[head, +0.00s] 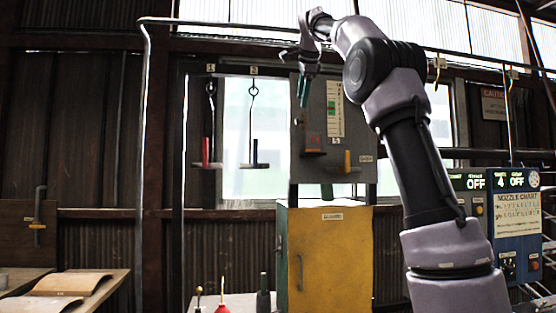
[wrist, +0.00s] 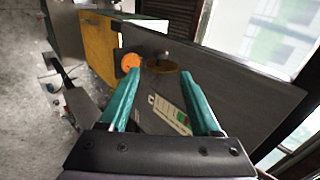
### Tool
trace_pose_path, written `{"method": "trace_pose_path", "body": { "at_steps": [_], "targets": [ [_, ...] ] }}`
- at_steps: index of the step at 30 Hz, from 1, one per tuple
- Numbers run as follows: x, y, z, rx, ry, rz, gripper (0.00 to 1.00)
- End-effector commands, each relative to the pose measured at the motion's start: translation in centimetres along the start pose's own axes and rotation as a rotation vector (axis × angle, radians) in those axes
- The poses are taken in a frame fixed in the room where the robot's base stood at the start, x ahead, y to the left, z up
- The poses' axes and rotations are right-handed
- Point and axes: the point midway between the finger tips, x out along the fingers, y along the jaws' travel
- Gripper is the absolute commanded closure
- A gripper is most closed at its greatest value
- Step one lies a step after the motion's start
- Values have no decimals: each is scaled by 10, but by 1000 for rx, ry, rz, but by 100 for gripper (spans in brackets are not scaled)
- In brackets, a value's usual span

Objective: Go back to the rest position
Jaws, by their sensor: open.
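My gripper (head: 303,98) is raised high in the head view, in front of the upper left of a grey board (head: 310,125). Its fingers point down. In the wrist view my gripper (wrist: 160,73) shows two teal fingers spread apart, with nothing held between them. The grey board (wrist: 240,85) lies beyond the fingers, and a white strip with a green scale (wrist: 172,115) shows between them. I cannot tell the exact distance from fingers to board.
A control panel (head: 515,225) is at right, a bench (head: 105,285) at left. An overhead rail (head: 230,25) runs across.

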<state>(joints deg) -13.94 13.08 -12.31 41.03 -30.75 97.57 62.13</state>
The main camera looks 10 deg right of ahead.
Motion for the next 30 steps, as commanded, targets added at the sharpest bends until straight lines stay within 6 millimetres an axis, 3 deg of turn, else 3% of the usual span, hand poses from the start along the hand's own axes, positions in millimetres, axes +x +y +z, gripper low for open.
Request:
{"method": "trace_pose_path", "body": {
  "at_steps": [7, 11, 14, 20, 30],
  "targets": [
    [-3, 10, -5, -37, -11, 8, 36],
    [-8, 43, -17, -152, -45, 30, 36],
    [-12, 84, -23, -283, -86, 44, 36],
    [-12, 188, -21, -548, -165, 49, 36],
    [11, 404, 3, -954, -252, 31, 36]
  ]
}}
